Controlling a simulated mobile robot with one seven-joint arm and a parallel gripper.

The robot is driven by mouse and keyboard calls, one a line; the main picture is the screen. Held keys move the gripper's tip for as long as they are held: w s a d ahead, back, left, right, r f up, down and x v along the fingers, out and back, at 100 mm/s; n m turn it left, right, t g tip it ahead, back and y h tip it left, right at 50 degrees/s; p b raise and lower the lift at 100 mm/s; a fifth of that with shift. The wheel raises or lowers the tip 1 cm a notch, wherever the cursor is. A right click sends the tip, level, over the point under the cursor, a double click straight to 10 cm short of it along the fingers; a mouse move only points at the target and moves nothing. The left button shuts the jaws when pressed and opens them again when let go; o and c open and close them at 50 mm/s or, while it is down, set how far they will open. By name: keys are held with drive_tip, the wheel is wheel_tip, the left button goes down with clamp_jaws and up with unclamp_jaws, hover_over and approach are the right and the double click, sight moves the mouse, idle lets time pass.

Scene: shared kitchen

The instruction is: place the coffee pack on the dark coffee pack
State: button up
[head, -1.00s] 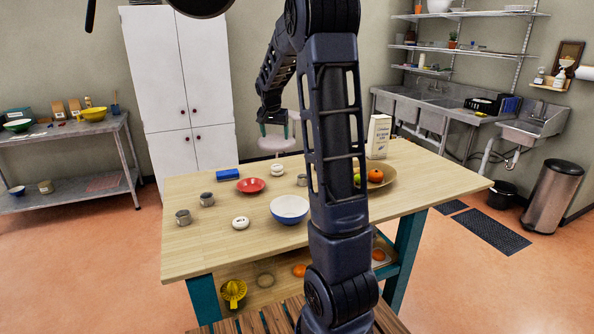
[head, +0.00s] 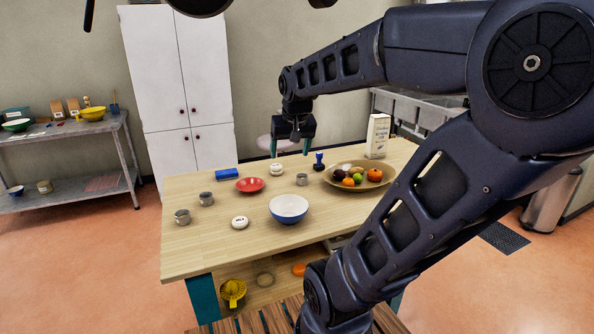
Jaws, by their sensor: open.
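My gripper (head: 291,150) hangs above the back part of the wooden table, fingers pointing down, apart and with nothing between them. Two small brown packs stand on the metal side table at the far left, a left one (head: 57,109) and a right one (head: 73,106). They may be coffee packs, but they are too small to read, and neither looks clearly dark. A white printed carton (head: 378,136) stands upright at the back right of the wooden table; I cannot read its label. I cannot pick out a dark coffee pack for certain. My gripper is far from the brown packs.
The wooden table (head: 190,251) holds a fruit bowl (head: 384,189), blue-white bowl (head: 289,209), red dish (head: 250,185), blue block (head: 227,174), grey cups, round white items and a dark blue knobbed item (head: 319,161). A white cupboard (head: 180,80) stands behind. My arm covers the right side.

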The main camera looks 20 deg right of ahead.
drive_tip(key=s+a+f+n, duration=0.1)
drive_tip(key=s+f, duration=0.1)
drive_tip(key=s, duration=0.6)
drive_tip(key=shift+a+f+n, duration=0.2)
drive_tip(key=shift+f+n, duration=0.1)
drive_tip(key=shift+f, duration=0.05)
